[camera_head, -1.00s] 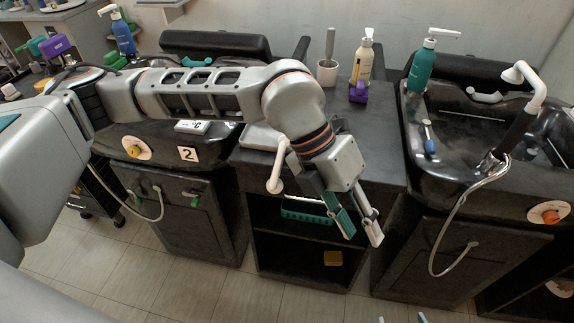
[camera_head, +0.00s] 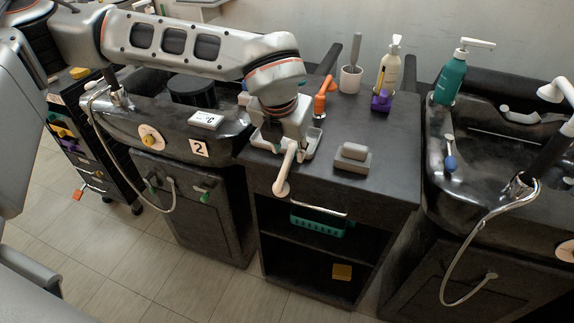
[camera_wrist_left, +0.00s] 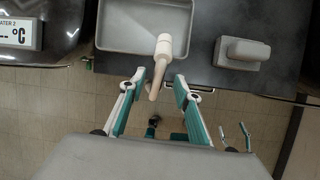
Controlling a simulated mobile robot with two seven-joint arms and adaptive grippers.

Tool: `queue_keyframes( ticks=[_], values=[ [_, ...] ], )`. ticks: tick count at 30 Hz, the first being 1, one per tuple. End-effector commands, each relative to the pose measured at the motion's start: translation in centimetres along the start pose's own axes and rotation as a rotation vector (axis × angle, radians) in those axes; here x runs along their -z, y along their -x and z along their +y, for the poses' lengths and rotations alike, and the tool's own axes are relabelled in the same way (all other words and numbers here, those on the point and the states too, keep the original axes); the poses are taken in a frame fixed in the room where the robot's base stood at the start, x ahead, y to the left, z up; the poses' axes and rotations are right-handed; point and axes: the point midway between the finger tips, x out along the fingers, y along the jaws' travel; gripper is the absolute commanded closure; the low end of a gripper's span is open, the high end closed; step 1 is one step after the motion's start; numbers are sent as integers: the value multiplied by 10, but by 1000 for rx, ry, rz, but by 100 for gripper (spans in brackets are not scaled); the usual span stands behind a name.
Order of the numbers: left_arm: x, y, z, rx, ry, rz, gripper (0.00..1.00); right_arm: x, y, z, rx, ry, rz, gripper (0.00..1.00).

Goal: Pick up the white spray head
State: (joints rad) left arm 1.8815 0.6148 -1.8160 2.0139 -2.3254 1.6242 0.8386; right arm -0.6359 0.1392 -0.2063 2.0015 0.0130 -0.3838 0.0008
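The white spray head (camera_head: 283,172) sticks out over the front edge of the dark cart, by a light grey tray (camera_head: 308,143). In the left wrist view the spray head (camera_wrist_left: 163,46) has its wide end over the tray's rim and its narrower end pointing towards my gripper. My left gripper (camera_wrist_left: 160,82) is open, with one teal-padded finger on each side of the narrow end in the picture. My right gripper (camera_wrist_left: 232,129) is small and low in the left wrist view, open and empty.
A grey block (camera_head: 353,158) lies right of the tray. A purple item (camera_head: 381,101), a cream pump bottle (camera_head: 390,68) and a cup (camera_head: 350,79) stand farther back. Black basins flank the cart; the left has a temperature display (camera_head: 205,120). Floor is clear in front.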

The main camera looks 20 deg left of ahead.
Motion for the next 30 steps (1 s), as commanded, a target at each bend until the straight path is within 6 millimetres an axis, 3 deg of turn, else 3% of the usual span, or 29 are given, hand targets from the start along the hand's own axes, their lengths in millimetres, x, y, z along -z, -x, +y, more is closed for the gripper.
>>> queue_keyframes(
  ticks=[6, 16, 20, 30],
  values=[
    [-2, -31, 2, 1, 0, 4, 67, -6, 1, -2, 2, -1, -10, 39],
    [-3, -36, 2, 1, 0, 1, 67, -5, 0, 2, -4, 1, -8, 39],
    [-3, -36, 2, 1, 0, 1, 100, -3, -1, 3, -5, 2, -4, 39],
    [-3, -35, 2, 1, -1, 1, 100, 1, -2, 4, -6, 3, 3, 39]
  ],
)
